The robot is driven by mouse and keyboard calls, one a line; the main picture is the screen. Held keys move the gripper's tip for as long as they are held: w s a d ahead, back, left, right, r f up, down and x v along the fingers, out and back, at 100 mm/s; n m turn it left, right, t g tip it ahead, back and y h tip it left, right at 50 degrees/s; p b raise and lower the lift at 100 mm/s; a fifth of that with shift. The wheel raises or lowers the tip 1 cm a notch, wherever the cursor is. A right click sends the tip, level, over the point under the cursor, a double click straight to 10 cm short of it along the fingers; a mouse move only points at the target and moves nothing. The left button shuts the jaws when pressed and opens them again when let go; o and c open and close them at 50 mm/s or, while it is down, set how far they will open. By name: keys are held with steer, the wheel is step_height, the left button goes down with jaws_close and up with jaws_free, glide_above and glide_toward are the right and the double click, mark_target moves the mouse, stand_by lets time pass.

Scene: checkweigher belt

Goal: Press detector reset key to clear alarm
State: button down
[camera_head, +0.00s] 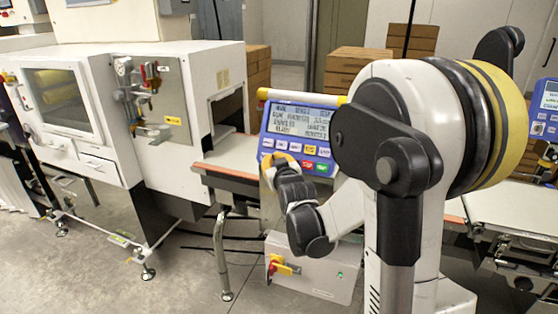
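A blue operator panel (300,110) stands at the middle of the head view, with a lit text screen (301,124) and rows of small keys below it. Among them are a red key (308,164) and a green key (322,168). The key labels are too small to read, so I cannot tell which key is the detector reset. My gripper (268,163) is at the lower left part of the panel, in front of it. My wrist hides its fingers and the keys behind it. I cannot tell whether it touches the panel.
A white machine housing (222,70) with a windowed door stands at left, and a conveyor belt (232,156) runs from it behind the panel. A grey box with a red and yellow switch (279,267) sits below. Stacked cartons (352,72) stand behind. My arm covers the right-hand side.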

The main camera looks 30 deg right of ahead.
steer(key=shift+s+a+r, duration=0.35)
steer(key=shift+s+a, duration=0.05)
steer(key=shift+a, duration=0.1)
steer(key=shift+s+a+r+p, duration=0.6)
steer(key=shift+s+a, duration=0.1)
steer(key=shift+a, duration=0.2)
steer(key=shift+s+a+r+p, duration=0.55)
steer(key=shift+s+a, duration=0.1)
steer(key=shift+a, duration=0.2)
steer(key=s+a+r, duration=0.1)
steer(key=s+a+p, duration=0.1)
steer(key=s+a+r+p, duration=0.1)
steer(key=a, duration=0.1)
steer(key=shift+s+a+r, duration=0.1)
steer(key=shift+s+r, duration=0.05)
steer(key=shift+r, duration=0.2)
steer(key=s+a+f+g+y, duration=0.1)
steer(key=s+a+g, duration=0.2)
steer(key=s, duration=0.5)
steer(key=s+a+f+n+g+y, duration=0.1)
steer(key=s+a+f+g+y, duration=0.1)
steer(key=s+a, duration=0.3)
steer(key=s+a+f+g+y, duration=0.2)
steer(key=s+a+g, duration=0.1)
steer(key=s, duration=0.7)
steer(key=shift+s+a+f+g, duration=0.2)
steer(key=shift+s+a+g, duration=0.1)
steer(key=shift+s+a, duration=0.15)
